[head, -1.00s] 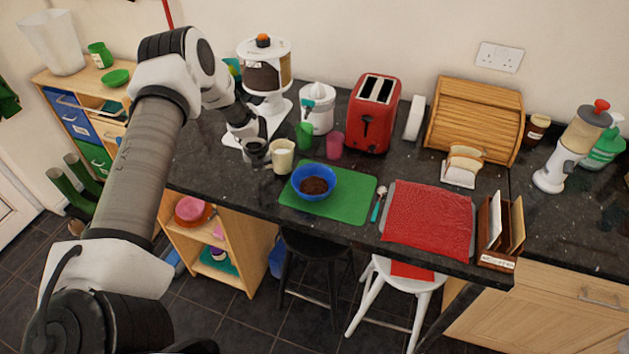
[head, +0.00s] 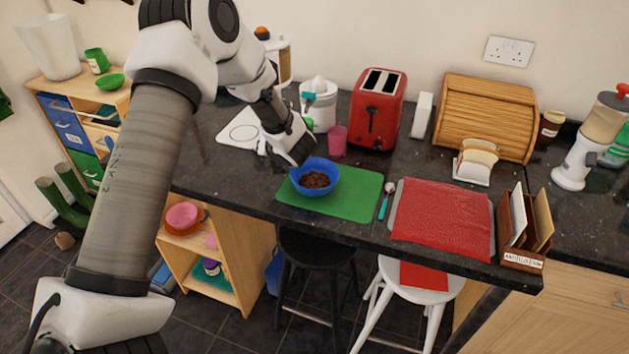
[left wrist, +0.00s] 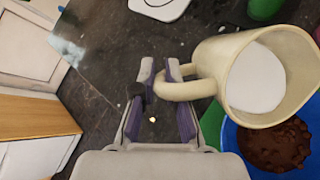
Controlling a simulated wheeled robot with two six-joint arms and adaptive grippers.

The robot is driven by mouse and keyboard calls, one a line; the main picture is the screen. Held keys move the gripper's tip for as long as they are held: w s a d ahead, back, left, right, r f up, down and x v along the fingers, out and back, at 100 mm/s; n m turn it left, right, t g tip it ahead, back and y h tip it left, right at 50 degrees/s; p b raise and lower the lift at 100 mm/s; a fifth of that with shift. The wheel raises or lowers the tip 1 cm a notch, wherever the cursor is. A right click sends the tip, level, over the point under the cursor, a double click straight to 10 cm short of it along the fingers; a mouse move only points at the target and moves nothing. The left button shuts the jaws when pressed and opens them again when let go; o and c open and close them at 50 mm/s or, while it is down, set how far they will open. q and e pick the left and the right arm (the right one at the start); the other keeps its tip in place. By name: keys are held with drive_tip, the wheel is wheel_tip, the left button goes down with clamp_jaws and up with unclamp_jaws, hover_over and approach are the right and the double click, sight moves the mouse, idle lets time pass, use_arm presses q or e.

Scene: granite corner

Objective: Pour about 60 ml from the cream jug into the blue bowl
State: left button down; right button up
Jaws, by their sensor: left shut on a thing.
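The cream jug (left wrist: 250,75), cream-coloured with white liquid inside, shows in the left wrist view. My left gripper (left wrist: 172,85) is shut on its handle. The jug is tilted in that view and its mouth is near the blue bowl. In the head view my left gripper (head: 298,160) is just behind and left of the bowl, and the arm hides the jug. The blue bowl (head: 331,172) stands on a green mat (head: 355,205) and holds brown food; it also shows in the left wrist view (left wrist: 231,140). No stream of liquid shows. My right gripper is not in view.
A pink cup (head: 337,141) and a red toaster (head: 376,110) stand behind the bowl. A teal-handled spoon (head: 384,205) lies right of the mat, beside a red cloth (head: 443,217). A white stool (head: 434,278) is below the counter's front edge.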

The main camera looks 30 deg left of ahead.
use_arm(q)
drive_tip(key=shift+w+d+r+y, duration=0.15)
drive_tip(key=shift+r+y, duration=0.1)
drive_tip(key=shift+y, duration=0.25)
drive_tip(key=shift+s+d+r+y+b, duration=0.1)
drive_tip(key=shift+s+r+y+b, duration=0.2)
drive_tip(key=shift+b, duration=0.2)
drive_tip(key=shift+w+f+y+b, duration=0.1)
drive_tip(key=shift+w+y+b, duration=0.05)
drive_tip(key=shift+y+b, duration=0.3)
drive_tip(key=shift+d+b, duration=0.1)
drive_tip(key=shift+b, duration=0.35)
drive_tip(key=shift+f+t+y+b, duration=0.15)
drive_tip(key=shift+t+y+b, duration=0.15)
drive_tip(key=shift+b, duration=0.1)
drive_tip(key=shift+d+r+y, duration=0.1)
drive_tip(key=shift+r+y, duration=0.1)
drive_tip(key=shift+y, duration=0.05)
drive_tip(key=shift+d+r, duration=0.1)
drive_tip(key=shift+r, duration=0.1)
